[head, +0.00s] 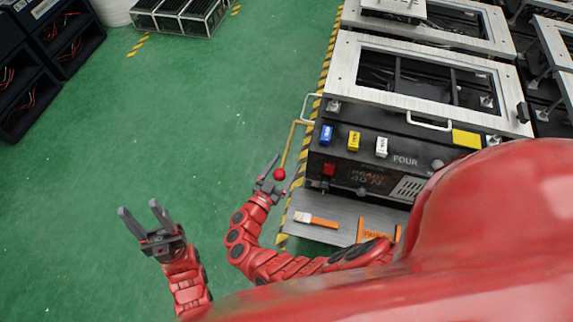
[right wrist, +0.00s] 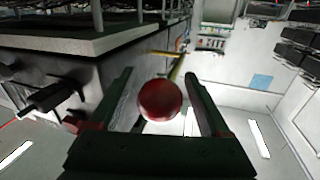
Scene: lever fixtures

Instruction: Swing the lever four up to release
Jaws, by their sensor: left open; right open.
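The lever is a yellow bar (head: 287,143) at the left side of the fixture marked FOUR (head: 405,160). It ends in a red ball knob (head: 279,174), lower in the picture than its bend. My right gripper (head: 287,163) is open, with the knob between its fingers. In the right wrist view, the knob (right wrist: 160,101) sits between the two spread fingers, with gaps visible on both sides. The yellow bar (right wrist: 177,70) runs away behind it. My left gripper (head: 138,206) is open and empty over the green floor, left of the lever.
Blue, yellow and white switches (head: 354,141) sit on the fixture's front. A grey shelf (head: 340,222) below holds an orange-handled brush (head: 317,220) and an orange piece (head: 375,232). Yellow-black tape (head: 308,140) edges the fixture. Green floor (head: 190,110) is clear to the left.

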